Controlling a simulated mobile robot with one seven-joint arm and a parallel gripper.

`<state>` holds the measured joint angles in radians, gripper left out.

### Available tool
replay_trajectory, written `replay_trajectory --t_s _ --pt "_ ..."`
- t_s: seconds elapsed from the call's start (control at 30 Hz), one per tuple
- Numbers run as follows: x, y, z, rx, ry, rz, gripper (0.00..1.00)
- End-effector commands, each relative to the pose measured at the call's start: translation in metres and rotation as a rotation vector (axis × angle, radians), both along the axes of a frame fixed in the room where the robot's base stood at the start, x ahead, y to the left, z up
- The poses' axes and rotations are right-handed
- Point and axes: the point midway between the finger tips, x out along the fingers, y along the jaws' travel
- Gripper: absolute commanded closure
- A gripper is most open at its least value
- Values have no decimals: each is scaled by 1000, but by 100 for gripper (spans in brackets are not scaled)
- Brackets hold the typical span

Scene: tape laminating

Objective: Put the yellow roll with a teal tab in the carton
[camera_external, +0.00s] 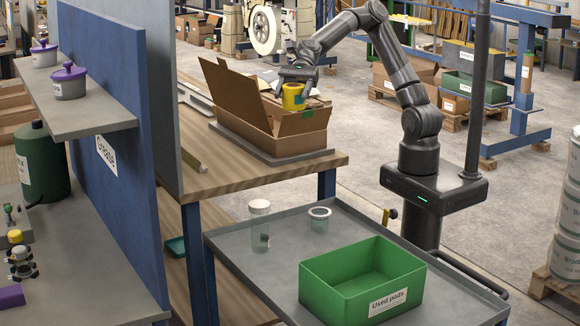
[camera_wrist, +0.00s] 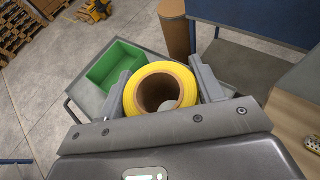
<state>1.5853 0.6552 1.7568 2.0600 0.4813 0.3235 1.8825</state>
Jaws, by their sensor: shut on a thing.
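The yellow roll (camera_external: 293,97) is held upright between the fingers of my gripper (camera_external: 297,76), at the open top of the carton (camera_external: 262,135). In the wrist view the roll (camera_wrist: 133,92) shows its brown core, with a grey finger on each side of it. I cannot make out a teal tab on it. The carton is brown cardboard with its flaps up, and a small green patch shows on its right flap. Its inside is mostly hidden, and I cannot tell how far the roll is above its floor. My gripper is shut on the roll.
The carton stands on a grey plate on a wooden bench (camera_external: 235,182). A grey trolley (camera_external: 235,240) in front carries a green bin (camera_external: 340,290), a clear jar (camera_external: 260,225) and a small clear cup (camera_external: 319,219). A tall grey-blue panel (camera_external: 160,100) stands left of the carton.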

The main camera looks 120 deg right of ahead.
Motion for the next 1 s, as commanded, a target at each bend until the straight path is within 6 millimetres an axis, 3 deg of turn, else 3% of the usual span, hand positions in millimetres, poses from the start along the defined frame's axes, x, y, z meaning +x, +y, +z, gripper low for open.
replay_trajectory --t_s 0.27,0.47,0.77,1.0 --pt "-37 -64 2 1 0 -64 63" --pt "-65 -127 -11 3 1 -163 63" --pt "-123 -241 -52 5 0 -391 63" --pt "-189 -325 -93 4 -1 -592 63"
